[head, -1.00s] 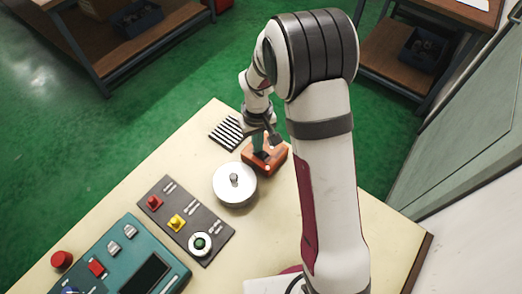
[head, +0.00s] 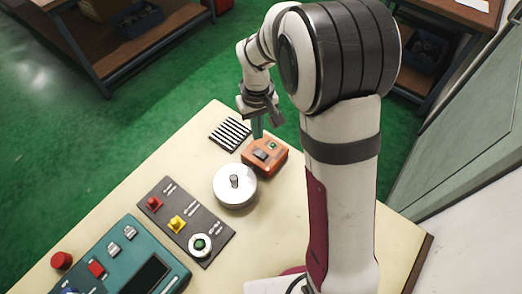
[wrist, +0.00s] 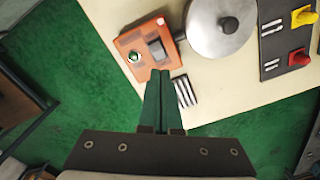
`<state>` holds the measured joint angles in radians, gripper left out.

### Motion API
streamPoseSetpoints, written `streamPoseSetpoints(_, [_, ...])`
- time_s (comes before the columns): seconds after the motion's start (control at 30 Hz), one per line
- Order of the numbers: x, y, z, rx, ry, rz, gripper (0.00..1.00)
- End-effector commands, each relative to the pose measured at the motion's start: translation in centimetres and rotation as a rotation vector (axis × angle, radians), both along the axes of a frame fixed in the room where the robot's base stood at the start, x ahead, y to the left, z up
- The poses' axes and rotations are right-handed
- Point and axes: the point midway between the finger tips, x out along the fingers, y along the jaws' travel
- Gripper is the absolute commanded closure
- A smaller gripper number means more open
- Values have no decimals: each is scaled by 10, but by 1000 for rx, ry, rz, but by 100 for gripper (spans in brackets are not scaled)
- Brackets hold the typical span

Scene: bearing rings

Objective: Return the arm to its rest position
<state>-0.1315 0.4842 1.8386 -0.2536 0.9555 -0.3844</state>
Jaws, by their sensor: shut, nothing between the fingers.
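My gripper (head: 257,126) is shut and empty. In the head view it hangs above the table, just beyond the orange box. In the wrist view its green fingers (wrist: 160,77) are together, with the tips over the near edge of the orange box. The orange box (head: 276,160) has a dark rocker switch and a green button on its top. It also shows in the wrist view (wrist: 135,46). I cannot tell the exact height of the fingertips above the box.
A round silver plate with a knob (head: 232,192) stands beside the box. A striped dark block (head: 230,133) lies at the table's far edge. A grey panel (head: 170,203) holds red, yellow and green controls. A teal console (head: 125,262) is at front left. Green floor surrounds the table.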

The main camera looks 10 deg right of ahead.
Motion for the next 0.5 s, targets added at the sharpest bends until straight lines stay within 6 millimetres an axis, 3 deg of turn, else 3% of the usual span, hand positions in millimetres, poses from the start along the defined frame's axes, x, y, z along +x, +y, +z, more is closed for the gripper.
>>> streamPoseSetpoints(0.17, [-1, 0, 1, 0, 0, -2, 100])
streamPoseSetpoints(0.27, [-19, -5, 23, 11, -2, -69, 100])
streamPoseSetpoints(0.37, [-78, -16, 69, 42, 7, -246, 100])
streamPoseSetpoints(0.4, [-107, -19, 83, 57, 15, -328, 100])
streamPoseSetpoints(0.5, [-177, -22, 103, 94, 39, -517, 100])
